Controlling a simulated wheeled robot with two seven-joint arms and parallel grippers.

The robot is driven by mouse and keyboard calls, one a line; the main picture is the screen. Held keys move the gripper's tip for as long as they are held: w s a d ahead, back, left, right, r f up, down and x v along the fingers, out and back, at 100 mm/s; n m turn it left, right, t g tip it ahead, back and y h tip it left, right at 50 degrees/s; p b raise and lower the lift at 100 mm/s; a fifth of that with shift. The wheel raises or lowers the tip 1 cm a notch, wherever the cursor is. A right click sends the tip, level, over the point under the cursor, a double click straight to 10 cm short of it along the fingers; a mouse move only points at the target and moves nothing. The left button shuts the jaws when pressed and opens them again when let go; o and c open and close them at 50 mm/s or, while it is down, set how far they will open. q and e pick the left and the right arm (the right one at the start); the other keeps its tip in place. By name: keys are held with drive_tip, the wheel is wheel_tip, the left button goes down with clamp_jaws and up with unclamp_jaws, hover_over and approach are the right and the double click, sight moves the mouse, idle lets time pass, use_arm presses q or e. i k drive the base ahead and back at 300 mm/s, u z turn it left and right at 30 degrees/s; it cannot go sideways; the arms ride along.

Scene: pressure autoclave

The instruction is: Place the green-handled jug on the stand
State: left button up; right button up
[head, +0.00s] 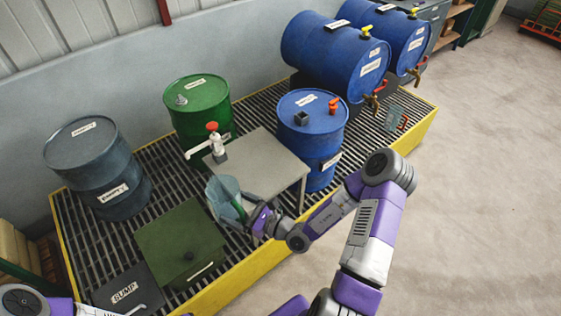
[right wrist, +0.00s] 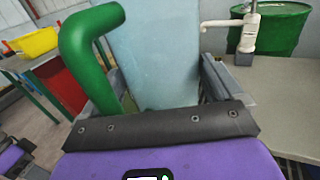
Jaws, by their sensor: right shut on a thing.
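The jug is pale blue and translucent, with a green handle. In the head view the jug (head: 221,189) is at the front-left corner of a grey metal table-like stand (head: 262,158), overlapping its edge; I cannot tell its height above the floor grating. My right gripper (head: 254,213) is shut on the jug at its handle side. In the right wrist view the jug (right wrist: 155,55) fills the middle, its green handle (right wrist: 85,50) is toward me on the left, and the stand top (right wrist: 285,100) lies to the right. My left gripper is not in view.
A white hand pump with a red top (head: 214,143) is by the stand's back-left edge. A green drum (head: 196,108), an upright blue drum (head: 311,135) and a grey-blue drum (head: 97,165) stand around. A low green box (head: 180,240) is left. The stand top is mostly bare.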

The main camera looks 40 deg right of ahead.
sight(278, 154)
drive_tip(key=k, duration=0.2)
drive_tip(key=z, duration=1.2)
drive_tip(key=i, duration=0.6)
drive_tip(key=u, duration=1.2)
